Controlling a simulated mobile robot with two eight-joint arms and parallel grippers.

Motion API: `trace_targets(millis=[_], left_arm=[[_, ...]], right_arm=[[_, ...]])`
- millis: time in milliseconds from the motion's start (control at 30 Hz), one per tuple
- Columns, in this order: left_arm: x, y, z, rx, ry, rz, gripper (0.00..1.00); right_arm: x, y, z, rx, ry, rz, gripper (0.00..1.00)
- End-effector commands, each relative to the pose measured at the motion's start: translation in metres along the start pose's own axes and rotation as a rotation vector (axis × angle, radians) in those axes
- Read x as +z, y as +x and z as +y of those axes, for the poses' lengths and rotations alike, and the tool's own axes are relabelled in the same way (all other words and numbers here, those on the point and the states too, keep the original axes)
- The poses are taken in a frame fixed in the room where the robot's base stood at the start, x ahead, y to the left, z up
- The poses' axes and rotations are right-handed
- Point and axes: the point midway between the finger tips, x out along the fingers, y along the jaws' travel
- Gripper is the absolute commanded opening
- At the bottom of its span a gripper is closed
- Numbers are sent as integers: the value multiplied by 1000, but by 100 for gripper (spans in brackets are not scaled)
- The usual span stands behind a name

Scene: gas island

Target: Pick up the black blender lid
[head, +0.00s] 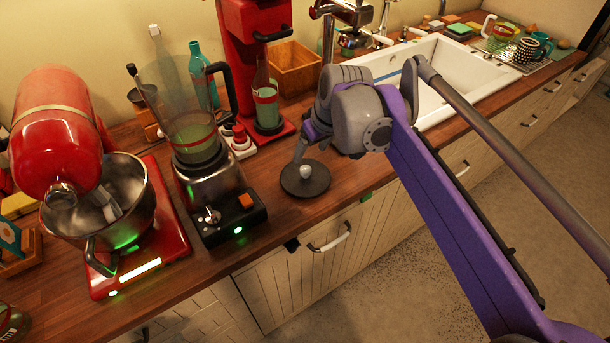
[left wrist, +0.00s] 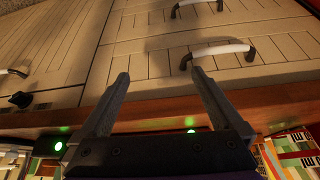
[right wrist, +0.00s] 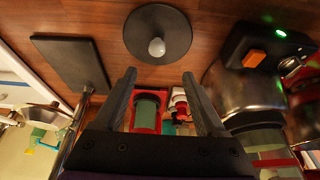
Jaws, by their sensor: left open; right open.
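The black blender lid (head: 312,184) is a flat round disc with a small pale knob, lying on the wooden counter right of the blender. It also shows in the right wrist view (right wrist: 168,18), just beyond the fingertips at the top. My right gripper (head: 299,148) is above the lid's far side, and in its wrist view (right wrist: 159,75) it is open with nothing between the fingers. How high it is above the lid is hard to tell. My left gripper (left wrist: 160,76) is open and empty, facing the cabinet front; it is outside the head view.
The blender (head: 212,180) stands left of the lid, with a red stand mixer (head: 60,130) further left. A red machine (head: 243,50) and a wooden box (head: 296,70) stand behind. A dark flat board (right wrist: 68,62) lies beside the lid. The white sink (head: 440,105) is right.

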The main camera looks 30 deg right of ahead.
Motion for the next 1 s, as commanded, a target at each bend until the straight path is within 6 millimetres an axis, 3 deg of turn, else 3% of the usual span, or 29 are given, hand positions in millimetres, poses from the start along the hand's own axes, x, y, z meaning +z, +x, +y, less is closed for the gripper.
trace_targets(millis=[133, 367, 700, 1000], left_arm=[[2, 3, 0, 0, 0, -2, 100], [3, 4, 0, 0, 0, -2, 100], [4, 6, 0, 0, 0, -3, 100], [4, 6, 0, 0, 0, -3, 100]], right_arm=[[1, 26, 0, -1, -1, 0, 73], [2, 45, 0, 0, 0, 0, 73], [8, 89, 7, 0, -1, 0, 73], [8, 93, 7, 0, 0, 0, 71]])
